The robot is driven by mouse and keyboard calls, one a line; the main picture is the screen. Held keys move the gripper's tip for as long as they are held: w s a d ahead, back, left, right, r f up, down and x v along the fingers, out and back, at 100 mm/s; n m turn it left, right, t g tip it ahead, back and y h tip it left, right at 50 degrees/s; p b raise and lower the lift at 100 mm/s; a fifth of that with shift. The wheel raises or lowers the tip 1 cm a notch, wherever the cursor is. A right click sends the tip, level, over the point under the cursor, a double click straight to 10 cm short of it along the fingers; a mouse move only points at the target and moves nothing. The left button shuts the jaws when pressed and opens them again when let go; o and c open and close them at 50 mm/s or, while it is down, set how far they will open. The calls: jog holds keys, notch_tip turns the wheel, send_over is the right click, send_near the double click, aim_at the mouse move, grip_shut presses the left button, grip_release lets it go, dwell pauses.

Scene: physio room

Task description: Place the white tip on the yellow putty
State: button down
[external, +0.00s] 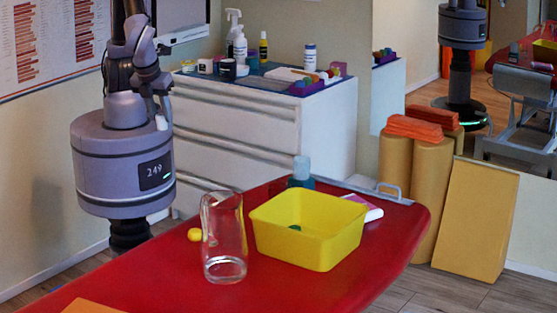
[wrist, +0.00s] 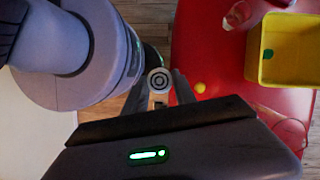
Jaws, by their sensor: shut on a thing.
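The white tip (wrist: 158,80) is held between the fingers of my gripper (wrist: 160,94) in the wrist view, seen end-on with a dark ring in its middle. In the external view, the white tip (external: 161,123) shows small below my gripper (external: 161,113), close to my body and left of the red table. The yellow putty (external: 194,235) is a small round lump on the red table near its left edge. It also shows in the wrist view (wrist: 200,87), just right of the gripper and apart from the tip.
A clear pitcher (external: 222,262) stands just right of the putty. A yellow tub (external: 310,245) with a green thing (external: 295,228) inside is further right. A teal-based clear object (external: 301,172) stands behind the tub. A white drawer cabinet (external: 250,130) stands behind the red table (external: 160,275).

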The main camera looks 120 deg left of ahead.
jog(key=shift+s+a+f+n, duration=0.15)
jog(key=shift+s+a+f, duration=0.2)
jog(key=shift+s, duration=0.25)
jog(key=shift+s+a+f+n, duration=0.15)
jog(key=shift+s+a+f, duration=0.15)
jog(key=shift+s, duration=0.25)
jog(key=b, duration=0.3)
send_over(194, 232)
jog(key=f, duration=2)
jog(key=shift+s+a+f, duration=0.1)
jog(key=shift+s+f, duration=0.1)
jog(key=shift+f, duration=0.2)
jog(key=shift+w+f, duration=0.2)
jog(key=shift+f, duration=0.1)
jog(key=shift+f+b, duration=0.8)
jog(key=shift+f, duration=0.55)
jog(key=shift+f, duration=0.2)
jog(key=c, duration=1)
grip_release()
